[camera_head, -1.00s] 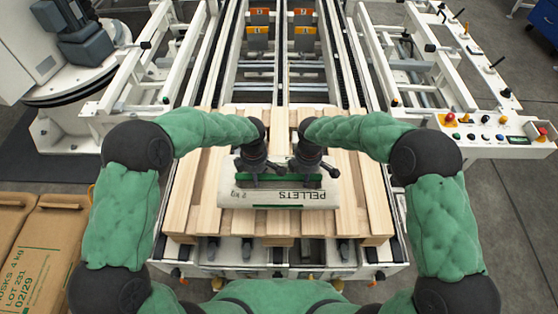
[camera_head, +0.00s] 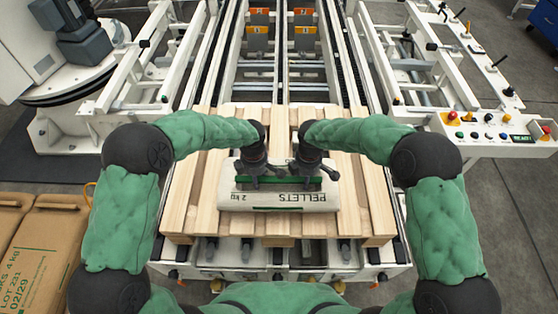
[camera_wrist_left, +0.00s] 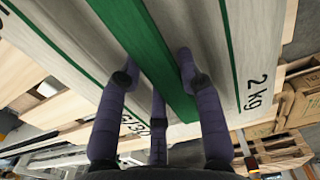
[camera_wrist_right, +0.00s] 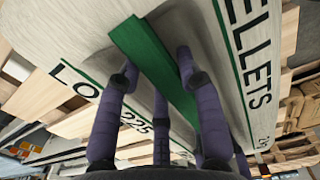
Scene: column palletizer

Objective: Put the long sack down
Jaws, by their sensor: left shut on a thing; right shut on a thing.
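The long sack (camera_head: 277,200) is pale, printed "PELLETS" and "2 kg", with a raised green strip along its top. It lies crosswise over the wooden pallet (camera_head: 180,205); whether its underside touches the slats I cannot tell. My left gripper (camera_head: 250,180) and my right gripper (camera_head: 306,180) are side by side, pointing down, both shut on the sack's green strip. In the left wrist view, the fingers (camera_wrist_left: 158,85) straddle the strip (camera_wrist_left: 150,55). The right wrist view shows the same grip, fingers (camera_wrist_right: 157,75) either side of the strip (camera_wrist_right: 150,60).
Brown sacks (camera_head: 45,245) lie at the left. White conveyor frames (camera_head: 160,75) flank the pallet. A control panel with buttons (camera_head: 490,133) stands at the right.

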